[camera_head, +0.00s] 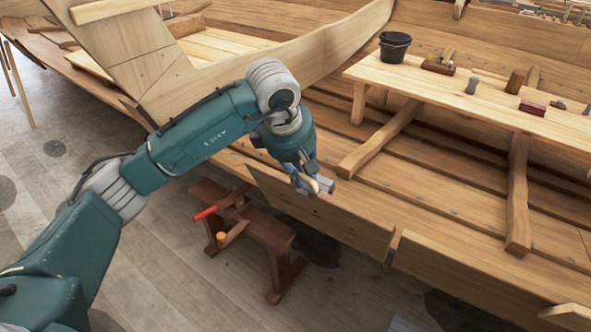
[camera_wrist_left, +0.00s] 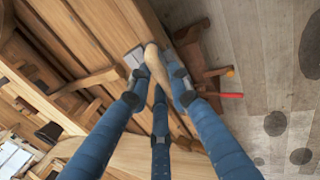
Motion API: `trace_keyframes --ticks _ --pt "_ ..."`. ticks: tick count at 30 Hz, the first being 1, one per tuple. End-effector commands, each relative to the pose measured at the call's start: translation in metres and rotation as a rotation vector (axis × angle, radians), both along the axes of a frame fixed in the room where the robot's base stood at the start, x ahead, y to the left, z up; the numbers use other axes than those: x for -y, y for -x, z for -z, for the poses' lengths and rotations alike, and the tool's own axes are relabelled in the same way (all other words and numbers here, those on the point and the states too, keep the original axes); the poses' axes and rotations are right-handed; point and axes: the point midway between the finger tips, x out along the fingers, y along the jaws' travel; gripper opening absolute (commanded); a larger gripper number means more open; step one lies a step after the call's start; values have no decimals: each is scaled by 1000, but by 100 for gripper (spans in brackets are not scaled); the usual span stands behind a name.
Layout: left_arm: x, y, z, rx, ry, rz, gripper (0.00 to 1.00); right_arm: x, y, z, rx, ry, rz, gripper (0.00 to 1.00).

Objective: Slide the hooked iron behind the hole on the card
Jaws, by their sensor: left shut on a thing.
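My left gripper (camera_head: 303,177) is shut on the hooked iron (camera_head: 324,187), whose grey metal end sticks out past the fingertips. It is just above the upper edge of the near hull plank. In the left wrist view, my left gripper's blue fingers (camera_wrist_left: 157,90) close around a tan wooden handle, with the iron's flat grey end (camera_wrist_left: 134,56) beside it, over the planking. I cannot tell how the hook is turned. I cannot make out the card or its hole in either view. My right gripper is not in view.
A wooden trestle (camera_head: 264,228) with a red-handled tool (camera_head: 205,213) stands below the plank (camera_head: 320,208). A bench plank across the hull (camera_head: 480,98) carries a black bucket (camera_head: 394,47) and several small blocks and tools. Open floor (camera_head: 165,258) lies at lower left.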

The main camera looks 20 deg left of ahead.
Motion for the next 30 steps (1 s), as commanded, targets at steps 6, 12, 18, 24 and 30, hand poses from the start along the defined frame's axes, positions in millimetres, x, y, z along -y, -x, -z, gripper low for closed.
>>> trace_keyframes --ticks 6,12,18,24,30 --pt "5 5 4 -12 0 9 0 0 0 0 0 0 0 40" --pt "5 5 4 -13 -1 7 0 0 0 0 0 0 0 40" --pt "8 6 4 -12 0 9 0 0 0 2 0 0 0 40" --pt "18 9 4 -12 -1 8 0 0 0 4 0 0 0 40" --pt "20 9 4 -13 -1 7 0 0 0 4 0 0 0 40"
